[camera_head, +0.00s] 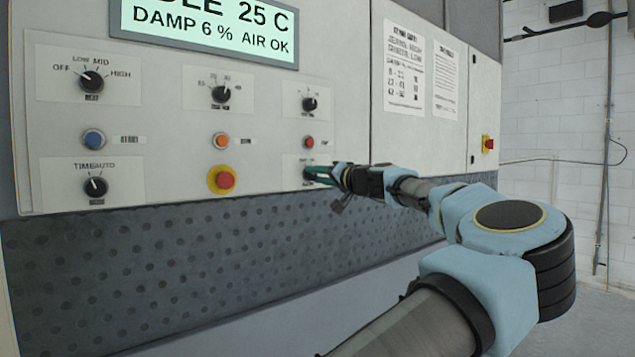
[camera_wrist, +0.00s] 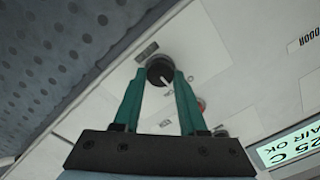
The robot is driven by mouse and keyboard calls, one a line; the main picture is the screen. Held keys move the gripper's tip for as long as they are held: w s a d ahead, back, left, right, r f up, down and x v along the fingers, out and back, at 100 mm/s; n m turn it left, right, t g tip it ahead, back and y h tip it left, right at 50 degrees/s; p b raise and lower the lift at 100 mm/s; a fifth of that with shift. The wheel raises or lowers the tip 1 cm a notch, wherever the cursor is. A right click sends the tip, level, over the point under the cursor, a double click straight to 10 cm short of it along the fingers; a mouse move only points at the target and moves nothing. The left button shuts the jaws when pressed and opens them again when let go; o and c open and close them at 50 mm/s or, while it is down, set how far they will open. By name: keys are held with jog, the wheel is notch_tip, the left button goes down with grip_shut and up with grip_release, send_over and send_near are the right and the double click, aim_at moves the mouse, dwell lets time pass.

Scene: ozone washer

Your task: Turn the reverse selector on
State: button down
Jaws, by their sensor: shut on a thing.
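The reverse selector appears to be the black round knob (camera_wrist: 160,69) with a white pointer line, on a pale label plate in the wrist view. My gripper (camera_wrist: 160,73) has its two green fingers on either side of this knob, closed on it. In the wrist view the pointer line slants toward the lower right. In the head view my gripper (camera_head: 311,174) is at the lower right of the control panel (camera_head: 265,165), and its fingers hide most of the knob there. The knob's lettering is too small or covered to read.
Just above the gripper is a red button (camera_head: 309,142). A red emergency stop on a yellow ring (camera_head: 224,180) is to the left. Other black knobs, including the TIME/AUTO selector (camera_head: 96,187), are farther left. A lit display (camera_head: 205,28) is above. The dotted dark panel (camera_head: 190,250) below is clear.

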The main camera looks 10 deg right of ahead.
jog(key=shift+m+b, duration=0.65)
jog(key=shift+m, duration=1.45)
jog(key=shift+c, duration=2.2)
grip_release()
jog(key=b+v, duration=0.3)
jog(key=v, duration=0.7)
jog(key=shift+s+d, duration=0.25)
jog(key=shift+s, duration=0.1)
jog(key=shift+f, duration=0.1)
